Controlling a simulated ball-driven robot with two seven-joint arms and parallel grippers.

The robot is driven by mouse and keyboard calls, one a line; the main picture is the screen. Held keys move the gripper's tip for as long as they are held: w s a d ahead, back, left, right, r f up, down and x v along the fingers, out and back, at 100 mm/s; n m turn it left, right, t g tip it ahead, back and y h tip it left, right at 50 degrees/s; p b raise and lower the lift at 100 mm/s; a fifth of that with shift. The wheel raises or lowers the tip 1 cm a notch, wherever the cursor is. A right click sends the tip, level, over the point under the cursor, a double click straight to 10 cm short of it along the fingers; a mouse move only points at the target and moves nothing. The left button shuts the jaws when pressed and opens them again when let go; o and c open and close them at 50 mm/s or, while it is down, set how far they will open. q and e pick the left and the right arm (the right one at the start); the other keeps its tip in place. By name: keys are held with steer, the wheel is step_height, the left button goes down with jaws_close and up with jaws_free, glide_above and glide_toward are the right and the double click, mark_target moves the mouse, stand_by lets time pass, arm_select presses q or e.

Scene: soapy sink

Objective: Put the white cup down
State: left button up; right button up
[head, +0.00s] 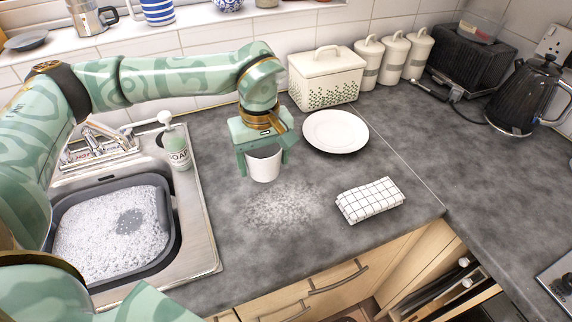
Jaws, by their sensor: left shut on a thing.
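The white cup (264,168) is upright between the fingers of my left gripper (264,163), which is shut on it. The gripper points down over the dark grey counter (310,255), behind a pale speckled patch (283,208). The cup's base is at or close to the counter; I cannot tell whether it touches. The gripper hides the cup's upper rear part. My right gripper is not in view.
A white plate (335,131) lies right of the cup, and a folded checked cloth (369,200) lies nearer the front edge. The sink basin (172,215) with suds and a soap bottle (178,150) are left. A bread bin (326,79) stands behind.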

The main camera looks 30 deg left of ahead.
arm_select(q)
steer(key=w, duration=0.1)
steer(key=w+f, duration=0.1)
steer(key=shift+w+d+f, duration=0.1)
steer(key=shift+w+f, duration=0.2)
steer(key=shift+w, duration=0.1)
steer(key=b, duration=0.2)
glide_above(282, 180)
steer(key=f, duration=0.4)
steer(key=shift+s+f, duration=0.15)
steer(key=shift+s, duration=0.15)
steer(key=shift+w+f, duration=0.35)
steer(key=shift+f, duration=0.1)
step_height(282, 180, down, 2)
steer(key=shift+f+b, duration=0.25)
steer(key=shift+b, duration=0.15)
steer(key=shift+f, duration=0.3)
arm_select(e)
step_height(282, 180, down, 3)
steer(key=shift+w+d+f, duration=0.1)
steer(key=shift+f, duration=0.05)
arm_select(q)
steer(key=shift+f, duration=0.15)
steer(key=o, duration=1.1)
